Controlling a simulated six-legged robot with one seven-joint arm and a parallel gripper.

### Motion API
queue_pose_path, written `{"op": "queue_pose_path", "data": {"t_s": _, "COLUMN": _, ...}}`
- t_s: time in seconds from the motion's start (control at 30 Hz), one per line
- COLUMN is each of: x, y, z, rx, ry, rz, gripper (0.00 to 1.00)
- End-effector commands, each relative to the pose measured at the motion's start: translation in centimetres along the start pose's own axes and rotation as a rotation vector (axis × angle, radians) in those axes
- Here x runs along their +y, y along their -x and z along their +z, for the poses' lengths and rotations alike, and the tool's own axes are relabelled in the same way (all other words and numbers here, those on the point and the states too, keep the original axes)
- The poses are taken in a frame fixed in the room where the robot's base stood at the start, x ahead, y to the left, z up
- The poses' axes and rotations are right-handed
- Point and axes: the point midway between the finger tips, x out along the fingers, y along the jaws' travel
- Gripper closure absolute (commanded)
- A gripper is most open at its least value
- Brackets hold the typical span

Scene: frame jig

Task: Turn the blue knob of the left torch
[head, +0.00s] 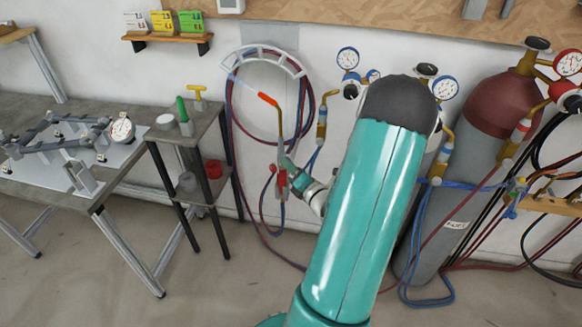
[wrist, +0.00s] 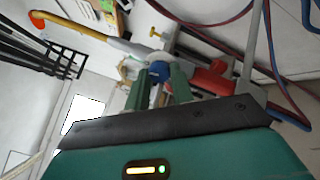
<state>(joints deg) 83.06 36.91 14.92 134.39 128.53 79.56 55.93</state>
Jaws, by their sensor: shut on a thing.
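The left torch (head: 279,125) hangs upright at the wall, with a bent neck and a glowing orange tip. A faint bluish streak shows off the tip. In the head view my gripper (head: 286,165) is small at the torch's lower body, and the blue knob cannot be made out there.
Red and blue hoses hang on a wall hook (head: 262,54) behind the torch. Gas cylinders (head: 490,120) with gauges stand at the right. A small side table (head: 190,125) and a workbench (head: 75,185) with a frame jig stand at the left. The floor in front is clear.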

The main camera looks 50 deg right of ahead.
Motion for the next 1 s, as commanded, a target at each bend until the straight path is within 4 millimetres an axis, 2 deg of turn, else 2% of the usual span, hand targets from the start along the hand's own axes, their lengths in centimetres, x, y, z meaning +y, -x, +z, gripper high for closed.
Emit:
{"op": "queue_pose_path", "data": {"t_s": 0.3, "x": 0.04, "y": -0.01, "z": -0.04, "rx": -0.007, "ry": -0.131, "rz": 0.001, "gripper": 0.99}}
{"op": "queue_pose_path", "data": {"t_s": 0.83, "x": 0.05, "y": -0.02, "z": -0.05, "rx": -0.007, "ry": -0.154, "rz": 0.001, "gripper": 0.99}}
{"op": "queue_pose_path", "data": {"t_s": 0.87, "x": 0.05, "y": -0.02, "z": -0.05, "rx": -0.007, "ry": -0.154, "rz": 0.001, "gripper": 0.71}}
{"op": "queue_pose_path", "data": {"t_s": 0.93, "x": 0.05, "y": -0.02, "z": -0.06, "rx": -0.007, "ry": -0.154, "rz": 0.001, "gripper": 0.57}}
{"op": "queue_pose_path", "data": {"t_s": 1.0, "x": 0.05, "y": -0.02, "z": -0.05, "rx": -0.007, "ry": -0.154, "rz": 0.001, "gripper": 0.54}}
